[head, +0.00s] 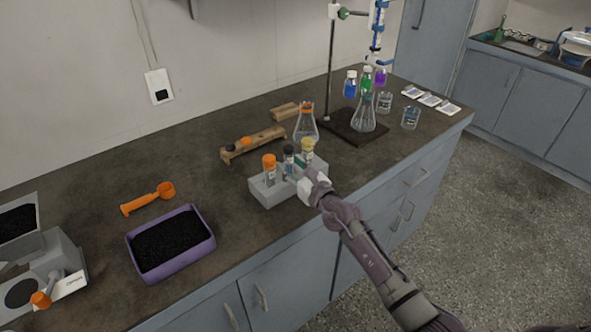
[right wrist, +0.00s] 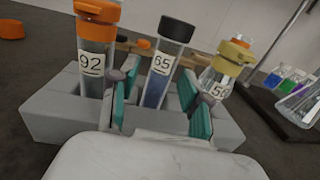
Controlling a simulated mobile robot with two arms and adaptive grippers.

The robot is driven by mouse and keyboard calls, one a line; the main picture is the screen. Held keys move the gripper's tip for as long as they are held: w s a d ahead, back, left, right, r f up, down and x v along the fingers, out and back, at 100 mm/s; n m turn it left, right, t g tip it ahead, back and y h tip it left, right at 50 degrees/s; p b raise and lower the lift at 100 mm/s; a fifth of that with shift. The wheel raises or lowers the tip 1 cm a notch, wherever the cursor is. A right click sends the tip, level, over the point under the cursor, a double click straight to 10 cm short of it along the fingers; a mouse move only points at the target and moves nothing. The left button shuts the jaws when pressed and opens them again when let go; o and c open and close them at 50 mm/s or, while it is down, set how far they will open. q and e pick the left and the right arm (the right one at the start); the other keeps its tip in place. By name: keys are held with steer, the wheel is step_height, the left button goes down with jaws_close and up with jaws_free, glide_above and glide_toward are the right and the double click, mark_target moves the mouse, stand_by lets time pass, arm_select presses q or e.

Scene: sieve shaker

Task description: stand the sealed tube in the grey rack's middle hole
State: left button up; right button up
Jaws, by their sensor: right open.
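The grey rack (head: 272,198) stands on the bench and holds three capped tubes in a row. The black-capped tube (head: 289,164), labelled 65 in the right wrist view (right wrist: 158,85), stands in its middle hole. An orange-capped tube (head: 269,172), labelled 92, stands at the left, and a yellow-capped tube (head: 307,153) at the right. My right gripper (head: 299,168) is open at the rack's near side. In the right wrist view its teal-padded fingers (right wrist: 160,105) lie either side of the black-capped tube, with gaps showing. The tube's lower end is hidden. My left gripper is not in view.
Behind the rack are a wooden tube holder (head: 254,146) and a conical flask (head: 306,127). A stand with a dark base (head: 352,133) is at the back right. Bare bench separates tray and rack.

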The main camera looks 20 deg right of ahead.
steer(key=v, duration=1.1)
steer(key=shift+r+p, duration=0.1)
steer(key=shift+p, duration=0.2)
steer(key=shift+s+d, duration=0.1)
steer(key=shift+s, duration=0.4)
